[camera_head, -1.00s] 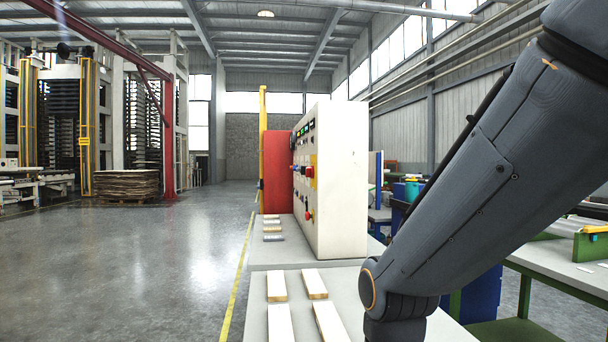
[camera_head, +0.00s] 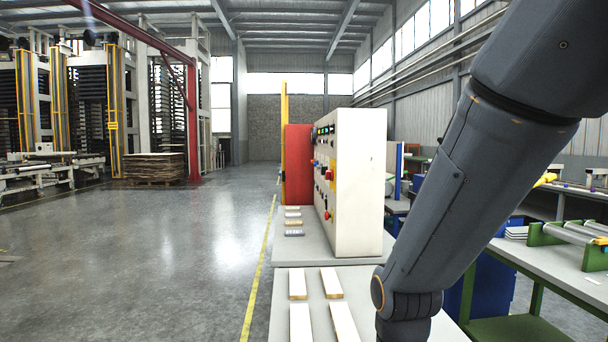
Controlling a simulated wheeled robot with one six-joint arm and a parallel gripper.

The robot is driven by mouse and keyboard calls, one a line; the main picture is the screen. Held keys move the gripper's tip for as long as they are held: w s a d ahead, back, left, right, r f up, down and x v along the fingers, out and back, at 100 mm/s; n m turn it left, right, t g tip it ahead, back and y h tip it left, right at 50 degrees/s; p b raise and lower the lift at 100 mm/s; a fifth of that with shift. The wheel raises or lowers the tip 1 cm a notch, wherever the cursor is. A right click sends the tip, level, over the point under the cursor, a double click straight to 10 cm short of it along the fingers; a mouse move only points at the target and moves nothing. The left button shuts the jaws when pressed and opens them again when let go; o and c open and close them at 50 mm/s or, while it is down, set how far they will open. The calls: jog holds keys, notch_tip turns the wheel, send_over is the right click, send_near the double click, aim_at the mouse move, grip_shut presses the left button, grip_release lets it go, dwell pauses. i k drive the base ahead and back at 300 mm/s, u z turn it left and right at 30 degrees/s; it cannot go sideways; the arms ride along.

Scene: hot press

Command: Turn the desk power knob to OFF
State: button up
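The control desk is a cream-white cabinet (camera_head: 361,180) standing on a grey table on the right of centre. Its control face is turned to the left and seen at a steep slant. On that face are small lit displays, a red knob or button (camera_head: 329,174) at mid height, another red one (camera_head: 327,215) lower down, and several dark knobs. Which of them is the power knob, and its setting, I cannot tell. My grey arm crosses the right side in front of the table. My gripper is not in view.
The grey table (camera_head: 283,255) holds several pale wooden strips (camera_head: 332,283) in front of the cabinet. A red panel (camera_head: 298,165) stands behind it. A green-framed bench (camera_head: 555,268) is at right. The floor (camera_head: 160,250) left of the yellow line is clear.

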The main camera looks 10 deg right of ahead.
aim_at(329, 176)
jog(key=u, duration=0.45)
jog(key=k, duration=0.55)
jog(key=u, duration=0.9)
jog(key=i, duration=3.35)
jog(key=z, duration=1.5)
jog(key=i, duration=0.9)
jog(key=z, duration=1.15)
jog(key=i, duration=0.25)
jog(key=z, duration=0.1)
